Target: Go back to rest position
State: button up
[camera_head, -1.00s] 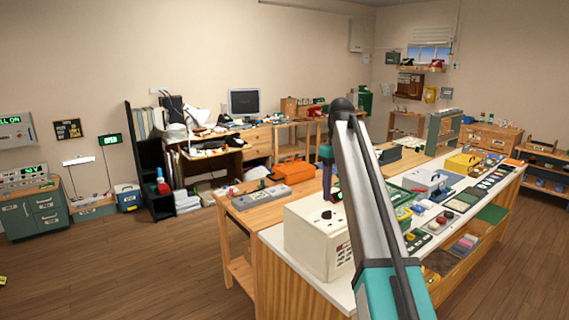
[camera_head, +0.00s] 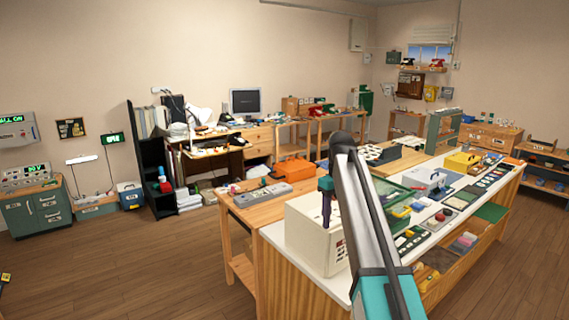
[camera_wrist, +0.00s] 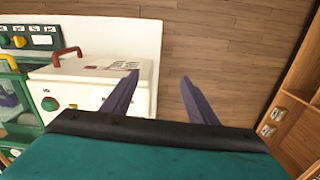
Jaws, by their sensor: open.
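My gripper (camera_wrist: 160,97) shows in the wrist view with its two purple fingers spread apart and nothing between them. Behind the fingers are the edge of a white worktop and the wooden floor. In the head view my gripper (camera_head: 326,205) hangs in front of a cream box (camera_head: 313,240), partly covered by my arm. The cream box also shows in the wrist view (camera_wrist: 75,80), left of the fingers, with a red handle and a green knob. I cannot tell whether a finger touches it.
The long white-topped bench (camera_head: 272,235) runs to the right, crowded with small devices. A wooden table (camera_head: 245,212) with an orange toolbox (camera_head: 292,170) stands behind. The wooden floor (camera_head: 150,270) at left is mostly clear.

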jog(key=s+f+m, duration=0.1)
jog(key=s+f, duration=0.4)
jog(key=f, duration=0.5)
jog(key=s+f+m, duration=0.2)
jog(key=s+f, duration=0.3)
jog(key=f, duration=0.6)
jog(key=s+f+m, duration=0.1)
jog(key=s+f, duration=0.5)
jog(key=f, duration=0.4)
jog(key=s+f+m+g+b, duration=0.1)
jog(key=s+f+g, duration=0.2)
jog(key=s+f, duration=1.3)
jog(key=s+f+m+g+b, duration=0.1)
jog(key=s+f+g+b, duration=0.1)
jog(key=s+f, duration=1.4)
jog(key=s, duration=0.6)
jog(key=shift+s+f+g, duration=0.15)
jog(key=shift+g, duration=0.25)
jog(key=shift+d, duration=0.15)
